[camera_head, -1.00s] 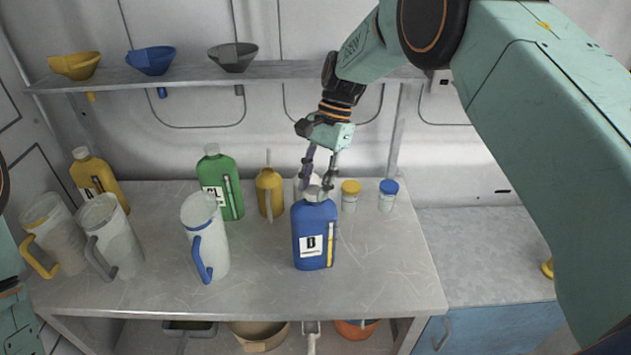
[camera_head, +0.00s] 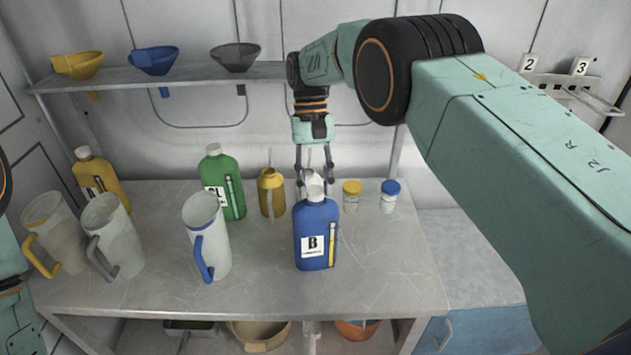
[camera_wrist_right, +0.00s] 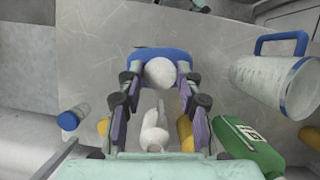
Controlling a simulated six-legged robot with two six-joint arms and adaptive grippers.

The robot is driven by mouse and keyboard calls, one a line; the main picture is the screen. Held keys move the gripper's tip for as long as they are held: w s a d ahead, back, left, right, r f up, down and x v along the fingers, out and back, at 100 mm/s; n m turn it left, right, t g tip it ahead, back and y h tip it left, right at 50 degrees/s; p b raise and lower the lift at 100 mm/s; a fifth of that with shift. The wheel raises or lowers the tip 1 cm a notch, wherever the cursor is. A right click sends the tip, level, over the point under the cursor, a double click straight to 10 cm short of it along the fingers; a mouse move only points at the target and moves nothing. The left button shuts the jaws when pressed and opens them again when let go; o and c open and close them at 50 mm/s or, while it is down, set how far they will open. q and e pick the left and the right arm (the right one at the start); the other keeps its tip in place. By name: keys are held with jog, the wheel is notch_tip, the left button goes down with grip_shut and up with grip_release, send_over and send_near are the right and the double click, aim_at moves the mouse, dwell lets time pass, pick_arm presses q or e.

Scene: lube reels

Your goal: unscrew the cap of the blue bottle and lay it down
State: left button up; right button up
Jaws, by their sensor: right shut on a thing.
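The blue bottle (camera_head: 316,240) stands upright on the table with a label marked B. Its white cap (camera_head: 316,192) sits at the bottle's top; in the wrist view the round cap (camera_wrist_right: 160,72) is over the blue shoulder of the bottle (camera_wrist_right: 141,55). My right gripper (camera_head: 315,186) points down from above, its fingers closed on the two sides of the cap. Its two fingers also flank the cap in the wrist view (camera_wrist_right: 160,78). I cannot tell whether the cap is loose on the neck. My left gripper is out of view.
Close behind stand a yellow can (camera_head: 271,194), a white container (camera_wrist_right: 155,130), a yellow-lidded jar (camera_head: 351,196) and a blue-lidded jar (camera_head: 389,197). A green bottle (camera_head: 223,185) and a blue-handled jug (camera_head: 206,236) stand left. The table (camera_head: 390,275) is clear at front right.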

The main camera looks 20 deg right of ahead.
jog(key=shift+s+f, duration=0.15)
jog(key=shift+f, duration=0.2)
jog(key=n+h, duration=0.2)
jog(key=n, duration=0.3)
jog(key=shift+a+n, duration=0.1)
jog(key=shift+n, duration=0.2)
jog(key=shift+n, duration=0.4)
jog(key=shift+r, duration=0.15)
